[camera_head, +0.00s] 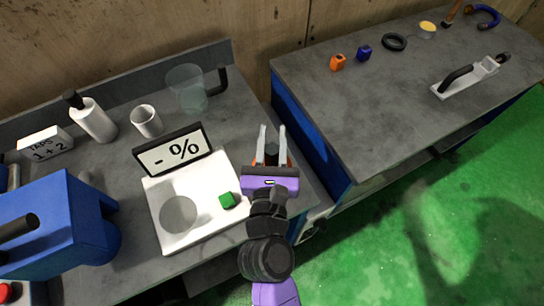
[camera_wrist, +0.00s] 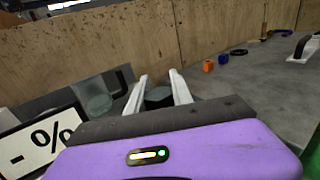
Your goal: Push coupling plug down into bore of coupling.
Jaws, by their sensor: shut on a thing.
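My gripper (camera_head: 272,130) is over the right end of the left bench, its two pale fingers pointing away from me. It is shut on a dark cylindrical piece (camera_head: 271,150), which looks like the coupling plug. This piece also shows between the fingers in the wrist view (camera_wrist: 158,96). Its lower part is hidden by the purple gripper body. Bits of something orange (camera_head: 290,161) show beside the fingers, mostly covered by the gripper. I cannot make out the coupling or its bore, nor whether the plug touches it.
A clear beaker (camera_head: 187,88) and a white cup (camera_head: 146,121) are behind. The right bench (camera_head: 400,110) has much free room.

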